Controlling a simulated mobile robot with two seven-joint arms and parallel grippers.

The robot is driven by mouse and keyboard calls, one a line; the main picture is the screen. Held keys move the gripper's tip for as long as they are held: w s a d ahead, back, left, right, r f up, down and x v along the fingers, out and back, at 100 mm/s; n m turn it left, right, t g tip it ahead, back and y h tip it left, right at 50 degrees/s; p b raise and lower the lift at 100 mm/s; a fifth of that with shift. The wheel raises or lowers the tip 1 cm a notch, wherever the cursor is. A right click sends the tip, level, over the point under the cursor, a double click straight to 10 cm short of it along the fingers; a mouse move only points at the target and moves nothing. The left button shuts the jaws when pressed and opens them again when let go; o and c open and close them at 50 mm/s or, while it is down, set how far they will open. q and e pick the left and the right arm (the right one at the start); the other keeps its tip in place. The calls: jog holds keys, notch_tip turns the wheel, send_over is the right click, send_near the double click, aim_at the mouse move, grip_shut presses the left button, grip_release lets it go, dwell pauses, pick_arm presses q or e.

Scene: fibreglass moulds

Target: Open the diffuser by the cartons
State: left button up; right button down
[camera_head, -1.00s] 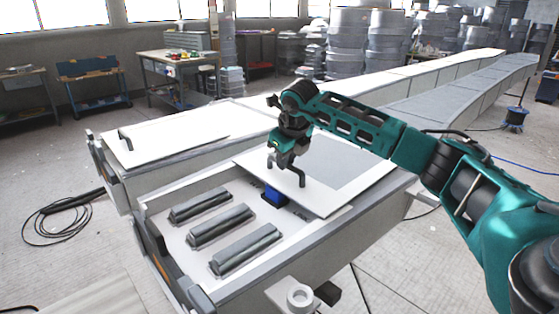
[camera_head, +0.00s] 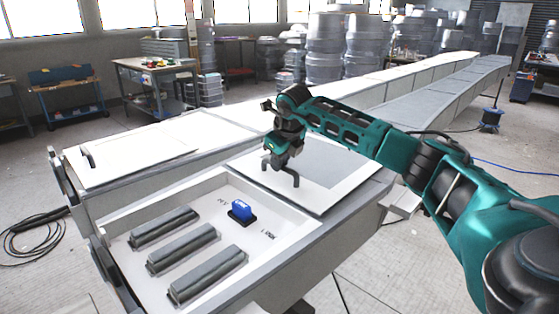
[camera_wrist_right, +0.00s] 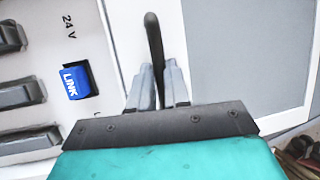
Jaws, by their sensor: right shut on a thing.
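My right gripper (camera_head: 280,164) is shut on a dark bent handle (camera_head: 295,178) on a white sliding cover (camera_head: 322,207) with a grey panel. The wrist view shows the handle (camera_wrist_right: 153,35) between the two fingers (camera_wrist_right: 158,82). The cover lies over the right part of a long white housing (camera_head: 300,255), whose near compartment is uncovered. Inside are a blue block (camera_head: 241,210) marked LINK, also in the wrist view (camera_wrist_right: 76,82), and grey ribbed bars (camera_head: 208,275). I cannot make out any cartons. My left gripper is not in view.
A second housing with a closed white cover (camera_head: 135,155) and handle stands behind on the left. A workbench (camera_head: 155,70) and stacked grey round drums (camera_head: 325,50) are farther back. A black cable coil (camera_head: 30,238) lies on the floor at left.

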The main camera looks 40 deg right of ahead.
jog(key=shift+r, duration=0.1)
jog(key=c, duration=1.1)
grip_release()
jog(key=v, duration=1.2)
jog(key=shift+s+r, duration=0.2)
jog(key=shift+r, duration=0.15)
jog(key=shift+a, duration=0.1)
